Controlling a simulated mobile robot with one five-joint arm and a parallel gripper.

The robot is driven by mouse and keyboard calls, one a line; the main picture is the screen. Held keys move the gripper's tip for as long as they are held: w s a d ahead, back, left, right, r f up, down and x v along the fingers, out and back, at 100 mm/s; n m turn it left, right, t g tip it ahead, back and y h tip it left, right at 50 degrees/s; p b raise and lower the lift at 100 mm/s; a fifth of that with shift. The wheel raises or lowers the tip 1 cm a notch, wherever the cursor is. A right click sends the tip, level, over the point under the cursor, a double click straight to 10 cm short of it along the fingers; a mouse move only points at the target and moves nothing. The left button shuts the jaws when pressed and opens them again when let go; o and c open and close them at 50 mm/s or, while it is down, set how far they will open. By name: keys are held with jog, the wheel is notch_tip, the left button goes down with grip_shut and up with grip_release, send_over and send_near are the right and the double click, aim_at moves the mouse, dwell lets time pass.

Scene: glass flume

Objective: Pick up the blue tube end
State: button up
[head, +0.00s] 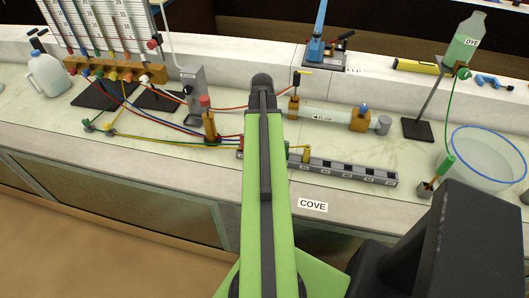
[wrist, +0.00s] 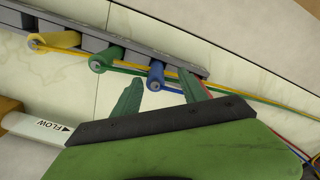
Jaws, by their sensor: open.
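In the wrist view the blue tube end (wrist: 156,73) is a short blue cylinder at the edge of a grey slotted rack (wrist: 190,64), with a blue tube leading off right. My gripper (wrist: 162,78) is open and empty. Its two green fingers appear on either side of the blue end, with gaps; I cannot tell how far the tips are from it in depth. Green (wrist: 107,58) and yellow (wrist: 55,40) tube ends sit left of it along the rack. In the head view the rack (head: 350,170) shows, but my arm hides the blue end and my gripper.
Yellow and green tubes run close past the blue end. In the head view, a clear flow pipe (head: 325,115) lies behind the rack, and a valve post (head: 209,125) stands left of my arm. A clear basin (head: 485,158) stands at right. The front ledge is mostly clear.

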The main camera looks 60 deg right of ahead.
jog(key=f+b, duration=0.5)
jog(key=shift+s+d+f, duration=0.2)
jog(key=shift+d, duration=0.1)
jog(key=shift+r, duration=0.15)
grip_shut()
